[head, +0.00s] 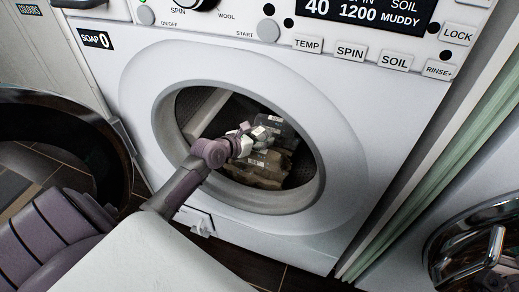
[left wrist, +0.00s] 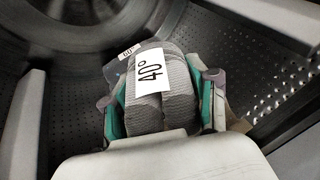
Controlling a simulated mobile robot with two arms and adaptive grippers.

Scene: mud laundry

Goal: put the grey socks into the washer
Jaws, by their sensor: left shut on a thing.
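The grey socks (left wrist: 178,108), a ribbed grey bundle with a white "40°" label, are held between the fingers of my left gripper (left wrist: 162,96) in the left wrist view. In the head view, my left gripper (head: 246,140) reaches through the round opening of the white washer (head: 235,62), and the grey socks (head: 284,130) show beyond it, inside the drum. Part of the socks is hidden by the gripper. My right gripper is not in view.
The washer door (head: 62,112) stands open at the left. Brownish-grey cloth (head: 262,168) lies low in the drum, beneath the gripper. The perforated drum wall (left wrist: 65,75) surrounds the gripper. Another machine's round door (head: 480,250) is at the right.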

